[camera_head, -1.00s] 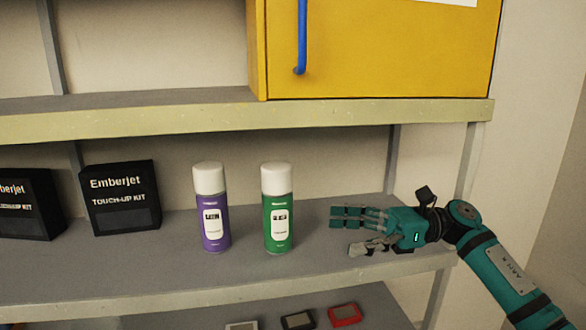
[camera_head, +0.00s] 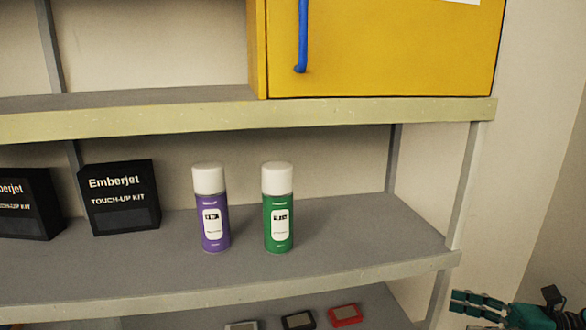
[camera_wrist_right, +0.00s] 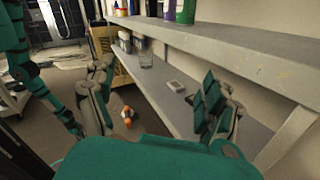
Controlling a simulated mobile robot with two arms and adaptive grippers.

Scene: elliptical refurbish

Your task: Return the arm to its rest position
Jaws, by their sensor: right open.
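My right gripper (camera_head: 476,305) is at the bottom right corner of the head view, beside and below the end of the middle shelf, clear of it. In the right wrist view its fingers are spread apart (camera_wrist_right: 155,105) with nothing held between them. The arm behind it is mostly out of the head view. My left gripper does not show in the head view; teal arm links of mine show at the left of the wrist view.
A purple can (camera_head: 213,225) and a green can (camera_head: 279,224) stand upright on the middle shelf (camera_head: 370,245), with black touch-up kit boxes (camera_head: 122,197) to their left. The shelf's right end is bare. A yellow cabinet (camera_head: 400,50) is above. An orange-and-white object (camera_wrist_right: 127,117) lies on the floor.

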